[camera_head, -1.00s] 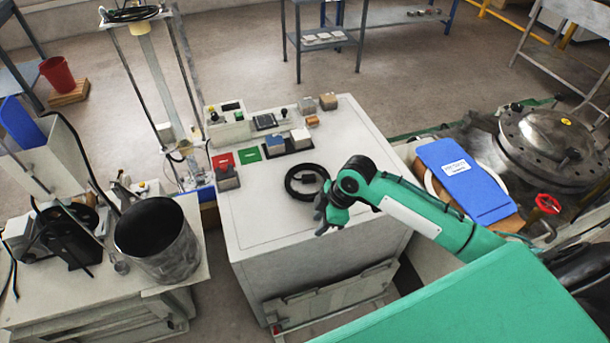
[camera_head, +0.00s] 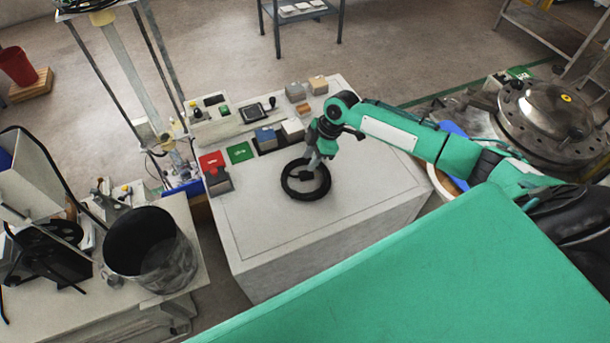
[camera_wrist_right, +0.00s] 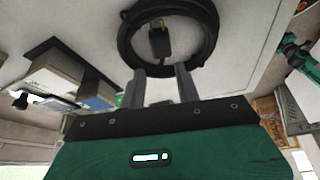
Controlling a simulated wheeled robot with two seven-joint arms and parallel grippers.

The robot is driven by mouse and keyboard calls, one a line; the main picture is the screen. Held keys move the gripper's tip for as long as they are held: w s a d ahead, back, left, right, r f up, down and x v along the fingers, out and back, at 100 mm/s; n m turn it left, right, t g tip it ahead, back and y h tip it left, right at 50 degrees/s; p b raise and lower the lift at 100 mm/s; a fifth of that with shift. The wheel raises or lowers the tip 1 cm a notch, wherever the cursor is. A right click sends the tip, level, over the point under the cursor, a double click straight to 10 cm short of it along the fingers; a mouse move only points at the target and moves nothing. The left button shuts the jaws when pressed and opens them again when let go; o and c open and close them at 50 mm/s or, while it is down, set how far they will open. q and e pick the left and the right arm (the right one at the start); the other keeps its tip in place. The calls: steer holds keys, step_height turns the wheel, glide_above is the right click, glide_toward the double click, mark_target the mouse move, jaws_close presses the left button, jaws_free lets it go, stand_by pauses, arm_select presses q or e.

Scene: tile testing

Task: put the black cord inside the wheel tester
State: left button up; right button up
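The black cord (camera_head: 293,195) lies coiled in a ring on the white cabinet top. In the right wrist view the coil (camera_wrist_right: 207,20) shows with its plug inside the ring. My right gripper (camera_head: 313,168) is over the far edge of the coil, pointing down. In the right wrist view its two fingers (camera_wrist_right: 161,82) are apart, with their tips at the coil's near edge; I cannot tell whether they touch it. I cannot tell for sure which thing is the wheel tester; a black device with a wheel (camera_head: 45,250) stands on the left bench. My left gripper is not in view.
A grey metal bucket (camera_head: 165,262) stands on the left bench. Red and green blocks, a small control box (camera_head: 207,118) and other small boxes line the cabinet's far and left edges. The cabinet top's front (camera_head: 340,215) is clear. A round metal lid (camera_head: 545,115) is at the right.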

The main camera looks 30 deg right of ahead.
mark_target(302, 174)
steer(key=shift+a+f, duration=0.25)
steer(key=shift+f, duration=0.25)
steer(key=shift+s+a+f+p, duration=0.1)
steer(key=shift+a+f+p, duration=0.1)
steer(key=shift+f+p, duration=0.15)
steer(key=p+x, duration=0.1)
steer(key=x, duration=0.3)
steer(key=shift+f, duration=0.2)
steer(key=shift+c, duration=0.2)
jaws_close()
